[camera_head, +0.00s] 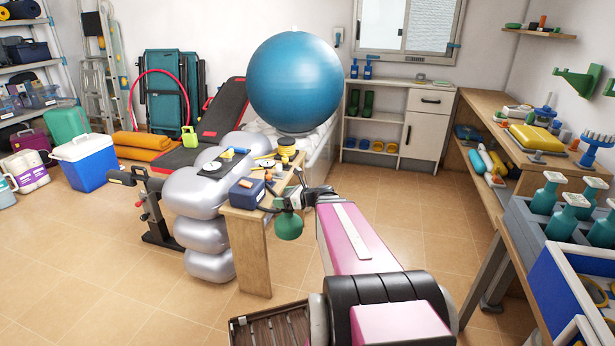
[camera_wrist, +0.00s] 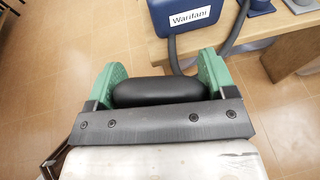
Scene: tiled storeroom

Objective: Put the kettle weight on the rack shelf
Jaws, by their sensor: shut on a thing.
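The kettle weight (camera_head: 246,192) looks like a blue blocky body with a dark curved handle, at the near end of the small wooden table. In the wrist view the blue body (camera_wrist: 190,18) bears a white "Wardani" label, and grey handle bars run down towards my gripper (camera_wrist: 160,88). My gripper, with green fingers, is shut on the handle; the grip itself is partly hidden. In the head view my gripper (camera_head: 289,222) is beside the table's right edge. I cannot tell whether the weight touches the tabletop. A metal rack shelf (camera_head: 30,68) stands at the far left.
The wooden table (camera_head: 250,250) carries several small items. Silver bulging cushions (camera_head: 205,235) and a large blue ball (camera_head: 296,82) stand close by. A blue cooler (camera_head: 85,165) is on the left. A workbench (camera_head: 480,110) lines the right. The front-left floor is clear.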

